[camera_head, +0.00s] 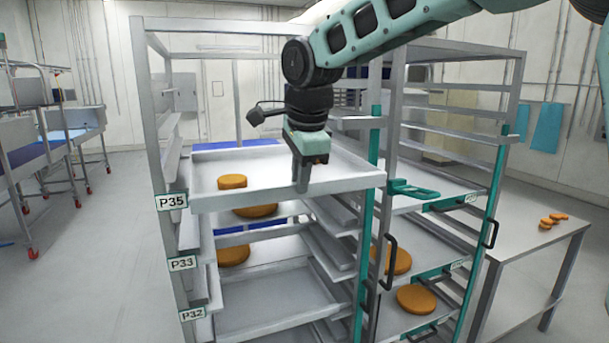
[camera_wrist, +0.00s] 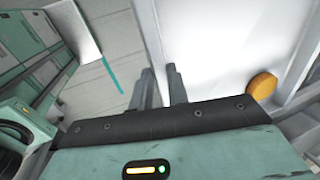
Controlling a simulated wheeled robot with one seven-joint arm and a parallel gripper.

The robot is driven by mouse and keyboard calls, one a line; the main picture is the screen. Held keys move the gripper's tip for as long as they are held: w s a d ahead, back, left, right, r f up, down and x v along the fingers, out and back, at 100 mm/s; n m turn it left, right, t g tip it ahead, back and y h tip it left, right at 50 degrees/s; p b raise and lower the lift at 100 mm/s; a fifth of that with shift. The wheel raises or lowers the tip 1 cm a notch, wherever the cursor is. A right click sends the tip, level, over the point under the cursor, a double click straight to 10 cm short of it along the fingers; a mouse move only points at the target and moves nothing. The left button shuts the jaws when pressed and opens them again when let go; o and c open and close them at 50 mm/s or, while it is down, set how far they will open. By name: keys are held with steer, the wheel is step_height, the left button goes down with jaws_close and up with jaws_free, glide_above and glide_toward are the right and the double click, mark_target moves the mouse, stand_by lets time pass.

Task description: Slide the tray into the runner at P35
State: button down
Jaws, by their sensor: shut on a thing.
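The pale metal tray (camera_head: 330,176) is partly in the left rack at about the level of the P35 label (camera_head: 171,201). Its front rim overlaps the rack's right post in the picture and seems to stand out in front. An orange round (camera_head: 232,181) lies on it towards the left. My gripper (camera_head: 301,186) points down and is shut on the tray's front rim, right of its middle. In the wrist view, my fingers (camera_wrist: 162,85) straddle the edge of the white tray surface (camera_wrist: 225,45), and the round (camera_wrist: 263,86) shows at right. The P35 runner itself is mostly hidden by the tray.
Below, other shelves hold orange rounds (camera_head: 233,254), beside the labels P33 (camera_head: 181,263) and P32 (camera_head: 192,314). A second rack stands at right with rounds (camera_head: 416,299) and a green handle (camera_head: 412,190). A table (camera_head: 530,215) stands further right.

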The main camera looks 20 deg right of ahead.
steer(key=shift+w+p, duration=0.55)
steer(key=shift+w, duration=1.3)
steer(key=shift+f+b, duration=1.55)
steer(key=shift+f, duration=0.4)
steer(key=c, duration=1.3)
jaws_free()
steer(key=shift+f, duration=0.1)
steer(key=b+v, duration=0.3)
steer(key=v, duration=1.4)
steer(key=shift+s+r, duration=0.15)
steer(key=shift+r, duration=0.15)
